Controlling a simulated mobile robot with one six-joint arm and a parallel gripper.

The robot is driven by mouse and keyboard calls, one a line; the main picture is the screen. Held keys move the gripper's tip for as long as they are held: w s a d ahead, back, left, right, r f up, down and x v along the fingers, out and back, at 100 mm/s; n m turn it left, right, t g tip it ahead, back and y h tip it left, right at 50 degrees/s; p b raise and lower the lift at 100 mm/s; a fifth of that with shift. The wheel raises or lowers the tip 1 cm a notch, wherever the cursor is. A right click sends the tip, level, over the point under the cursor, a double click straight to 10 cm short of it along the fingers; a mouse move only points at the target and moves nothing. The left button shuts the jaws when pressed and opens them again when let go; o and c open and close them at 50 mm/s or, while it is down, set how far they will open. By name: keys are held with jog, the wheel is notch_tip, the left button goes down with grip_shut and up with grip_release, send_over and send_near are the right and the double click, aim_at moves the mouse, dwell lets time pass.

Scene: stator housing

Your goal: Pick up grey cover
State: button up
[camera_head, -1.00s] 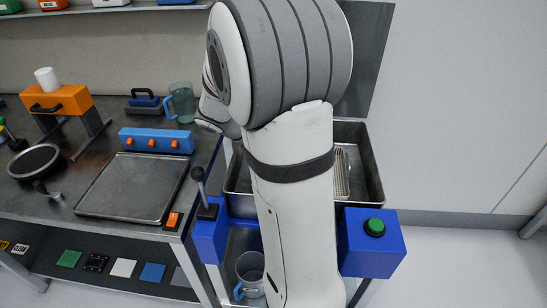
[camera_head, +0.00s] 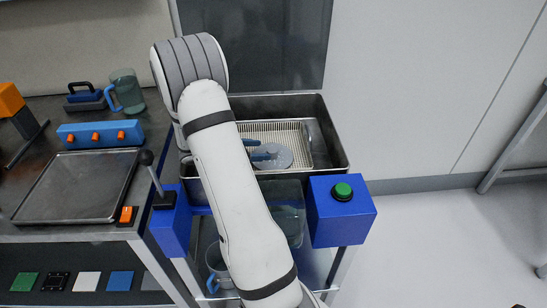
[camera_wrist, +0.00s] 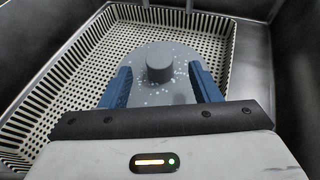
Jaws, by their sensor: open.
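The grey cover (camera_head: 276,156) is a flat disc lying in a perforated basket inside the metal tub. In the wrist view the grey cover (camera_wrist: 160,95) shows a short round knob at its middle and light specks on its top. My gripper (camera_head: 256,150) reaches into the tub over the cover. In the wrist view my gripper (camera_wrist: 160,78) is open, its two blue fingers on either side of the knob and apart from it. The near part of the cover is hidden behind the gripper body.
The beige basket (camera_wrist: 60,88) stands inside the steel tub (camera_head: 333,140), whose walls rise around the gripper. A blue box with a green button (camera_head: 342,190) and a lever (camera_head: 150,172) flank the tub's front. A workbench with a metal tray (camera_head: 75,190) stands at left.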

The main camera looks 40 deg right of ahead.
aim_at(272, 149)
jog(key=shift+x, duration=2.9)
jog(key=shift+c, duration=0.6)
grip_shut()
